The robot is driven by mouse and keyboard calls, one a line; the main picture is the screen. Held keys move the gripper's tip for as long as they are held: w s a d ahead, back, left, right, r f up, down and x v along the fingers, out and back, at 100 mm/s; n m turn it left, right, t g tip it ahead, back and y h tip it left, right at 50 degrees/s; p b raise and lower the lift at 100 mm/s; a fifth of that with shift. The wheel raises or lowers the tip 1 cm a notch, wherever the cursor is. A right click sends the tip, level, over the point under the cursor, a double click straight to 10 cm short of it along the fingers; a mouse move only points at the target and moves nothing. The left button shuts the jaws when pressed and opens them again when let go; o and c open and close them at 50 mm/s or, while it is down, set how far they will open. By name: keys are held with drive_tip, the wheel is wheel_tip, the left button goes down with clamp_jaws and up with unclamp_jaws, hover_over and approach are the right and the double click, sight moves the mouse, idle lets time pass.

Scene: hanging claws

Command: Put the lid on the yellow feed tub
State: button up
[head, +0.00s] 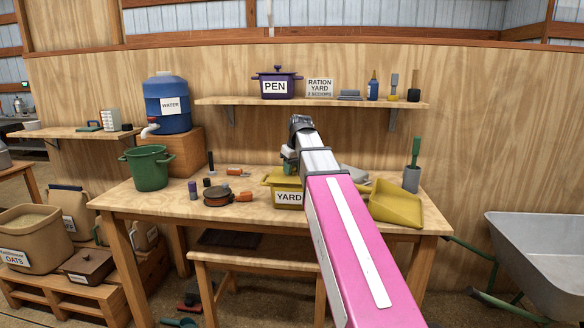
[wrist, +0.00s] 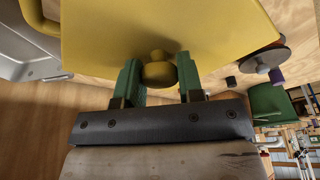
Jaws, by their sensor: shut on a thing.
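The yellow feed tub (head: 287,196), labelled YARD, stands on the workbench, partly hidden behind my arm. My gripper (head: 290,166) is just above the tub, pointing down. In the wrist view, the green fingers of my gripper (wrist: 160,80) are on both sides of a round yellow knob (wrist: 158,73), shut on it. The knob belongs to the broad yellow lid (wrist: 170,30), which fills the top of that view. I cannot tell whether the lid touches the tub's rim or hangs just above it.
A yellow scoop (head: 396,203) lies right of the tub, and a grey cup with a green-handled brush (head: 411,178) stands behind it. A cable reel (head: 218,196) and green bucket (head: 148,168) are to the left. A shelf (head: 350,102) with a purple PEN pot (head: 275,83) hangs above.

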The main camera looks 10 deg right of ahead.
drive_tip(key=o, duration=1)
